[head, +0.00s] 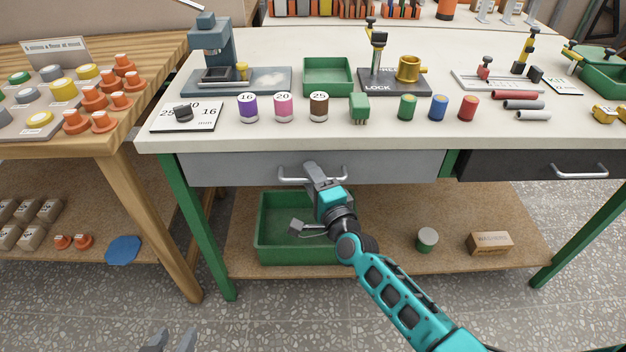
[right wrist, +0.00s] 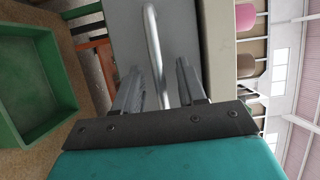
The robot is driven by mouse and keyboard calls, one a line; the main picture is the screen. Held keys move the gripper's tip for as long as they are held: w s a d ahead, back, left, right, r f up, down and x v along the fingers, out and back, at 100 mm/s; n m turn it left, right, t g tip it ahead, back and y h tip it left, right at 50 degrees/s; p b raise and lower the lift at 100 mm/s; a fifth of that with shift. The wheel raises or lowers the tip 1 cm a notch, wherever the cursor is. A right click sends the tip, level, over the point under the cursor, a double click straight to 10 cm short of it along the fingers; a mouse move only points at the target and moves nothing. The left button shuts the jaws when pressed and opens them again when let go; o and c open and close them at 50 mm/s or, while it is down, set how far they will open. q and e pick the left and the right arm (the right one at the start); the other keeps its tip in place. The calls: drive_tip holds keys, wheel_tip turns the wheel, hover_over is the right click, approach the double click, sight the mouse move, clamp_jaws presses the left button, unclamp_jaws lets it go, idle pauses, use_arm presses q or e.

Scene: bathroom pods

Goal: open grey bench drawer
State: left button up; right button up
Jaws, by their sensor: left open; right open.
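The grey bench drawer (head: 390,168) sits under the bench top, its front in line with the bench and seemingly shut. Its silver bar handle (head: 290,180) shows in the head view and runs upright in the right wrist view (right wrist: 153,45). My right gripper (head: 311,168) is at the handle, open, with the bar between its two fingers in the right wrist view (right wrist: 158,85). I cannot tell whether a finger touches the bar. My left gripper (head: 170,342) is open and empty, low at the bottom left of the head view, far from the drawer.
A black drawer (head: 510,164) with its own handle is to the right. A green crate (head: 268,240) stands on the lower shelf (head: 390,250) below the grey drawer. The bench top (head: 300,137) holds small parts and fixtures. A wooden table (head: 130,135) stands at the left.

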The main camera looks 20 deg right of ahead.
drive_tip(key=shift+c, duration=0.3)
clamp_jaws()
idle(0.4)
